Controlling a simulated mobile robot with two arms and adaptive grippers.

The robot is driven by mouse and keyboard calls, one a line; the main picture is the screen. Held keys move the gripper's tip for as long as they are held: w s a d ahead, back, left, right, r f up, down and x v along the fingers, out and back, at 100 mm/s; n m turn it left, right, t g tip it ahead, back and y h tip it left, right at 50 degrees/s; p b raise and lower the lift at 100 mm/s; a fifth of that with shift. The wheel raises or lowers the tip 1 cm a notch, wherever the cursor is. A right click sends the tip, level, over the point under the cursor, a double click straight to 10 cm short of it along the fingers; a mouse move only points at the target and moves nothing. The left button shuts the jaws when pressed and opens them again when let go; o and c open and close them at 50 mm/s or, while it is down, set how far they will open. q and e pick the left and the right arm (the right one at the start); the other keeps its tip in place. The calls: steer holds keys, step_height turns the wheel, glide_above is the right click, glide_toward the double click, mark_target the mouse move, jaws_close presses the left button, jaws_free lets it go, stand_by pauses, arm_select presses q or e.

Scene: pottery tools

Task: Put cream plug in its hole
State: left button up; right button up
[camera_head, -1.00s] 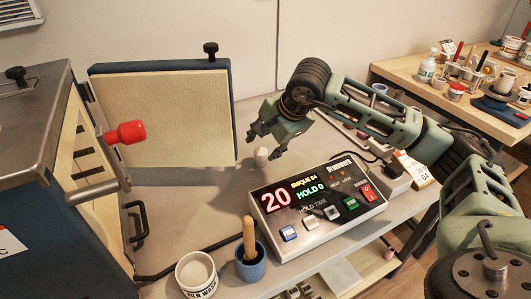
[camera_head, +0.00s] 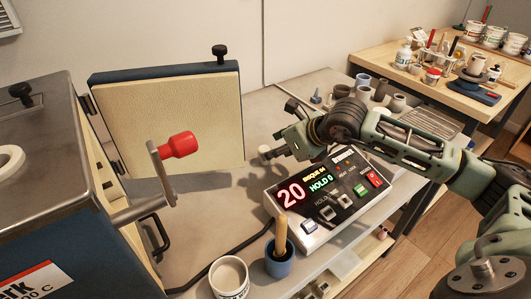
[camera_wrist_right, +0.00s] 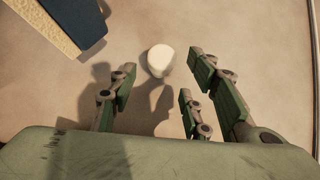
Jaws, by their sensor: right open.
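The cream plug (camera_head: 265,152) stands on the grey table in front of the open kiln door. It shows as a pale rounded top in the right wrist view (camera_wrist_right: 160,60), with a shadow beside it. My right gripper (camera_head: 277,146) is open, just to the right of the plug in the head view. In the right wrist view its spread fingers (camera_wrist_right: 158,84) point toward the plug, with nothing between them. A white ring (camera_head: 10,158) on the kiln top is cut by the left picture edge; I cannot tell whether it is the plug's hole. My left gripper is not in view.
The kiln (camera_head: 45,200) fills the left, with its thick door (camera_head: 165,115) swung open and a red-knobbed handle (camera_head: 178,145) sticking out. A controller box (camera_head: 325,205), a blue cup (camera_head: 279,263) and a white cup (camera_head: 229,277) stand in front. Small pots stand behind my right arm.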

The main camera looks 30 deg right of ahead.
steer(key=x, duration=0.1)
steer(key=p+x, duration=0.1)
steer(key=x, duration=0.1)
steer(key=shift+w+a, duration=0.35)
steer(key=shift+w, duration=0.05)
steer(key=shift+w+a+f, duration=0.1)
steer(key=shift+w+f, duration=0.25)
steer(key=shift+f, duration=0.1)
steer(key=shift+c, duration=0.6)
jaws_close()
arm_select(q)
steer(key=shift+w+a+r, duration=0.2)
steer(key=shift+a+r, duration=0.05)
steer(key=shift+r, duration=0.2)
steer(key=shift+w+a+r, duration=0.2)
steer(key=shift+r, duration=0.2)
